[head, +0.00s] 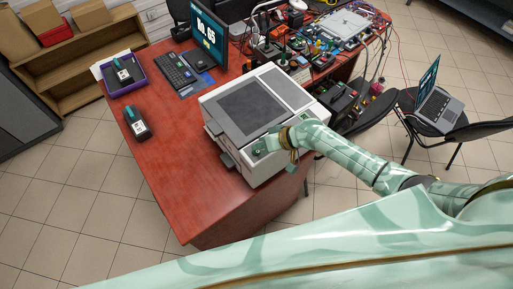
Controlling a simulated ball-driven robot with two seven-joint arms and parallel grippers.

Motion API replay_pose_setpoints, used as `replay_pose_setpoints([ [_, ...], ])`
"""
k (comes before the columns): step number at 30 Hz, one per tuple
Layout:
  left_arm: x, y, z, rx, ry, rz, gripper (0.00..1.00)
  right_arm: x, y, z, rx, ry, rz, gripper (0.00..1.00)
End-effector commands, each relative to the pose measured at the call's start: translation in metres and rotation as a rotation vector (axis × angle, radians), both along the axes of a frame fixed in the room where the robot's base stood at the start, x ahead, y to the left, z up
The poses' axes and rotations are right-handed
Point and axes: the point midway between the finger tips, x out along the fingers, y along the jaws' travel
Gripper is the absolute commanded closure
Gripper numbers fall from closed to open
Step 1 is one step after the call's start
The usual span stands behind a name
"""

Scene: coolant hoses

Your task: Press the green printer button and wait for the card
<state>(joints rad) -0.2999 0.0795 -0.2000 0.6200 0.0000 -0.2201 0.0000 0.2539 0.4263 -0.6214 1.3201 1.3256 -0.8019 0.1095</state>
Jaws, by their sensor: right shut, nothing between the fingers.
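The white printer (211,107) with a dark grey top panel stands on the red-brown desk near its right side. My right gripper (262,148) is shut and empty at the printer's front right corner, low over its front panel. The green button cannot be told apart from the gripper and wrist there. I cannot tell whether the fingertips touch it. A dark tray (228,160) sticks out at the printer's front left, and I see no card on it. My left gripper is not in view.
The desk (185,190) is clear in front of and left of the printer. A dark device with a white label (139,127) and a purple tray (107,87) are at its left. A keyboard (176,72) and monitor (209,38) stand behind. A chair with a laptop (436,105) is right.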

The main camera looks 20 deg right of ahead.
Motion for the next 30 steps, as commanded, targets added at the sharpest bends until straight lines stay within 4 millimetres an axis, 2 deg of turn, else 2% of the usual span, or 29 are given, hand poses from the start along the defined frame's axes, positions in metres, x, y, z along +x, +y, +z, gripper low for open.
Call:
replay_pose_setpoints([
  [3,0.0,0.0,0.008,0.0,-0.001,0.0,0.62,0.0,0.0,0.008,0.0,-0.001,-0.001,1.0],
  [15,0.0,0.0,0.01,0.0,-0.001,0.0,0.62,0.0,0.0,0.011,0.0,-0.001,-0.001,1.0],
  [30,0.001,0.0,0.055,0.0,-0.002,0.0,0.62,0.0,0.0,0.058,0.0,-0.001,-0.001,1.0],
])
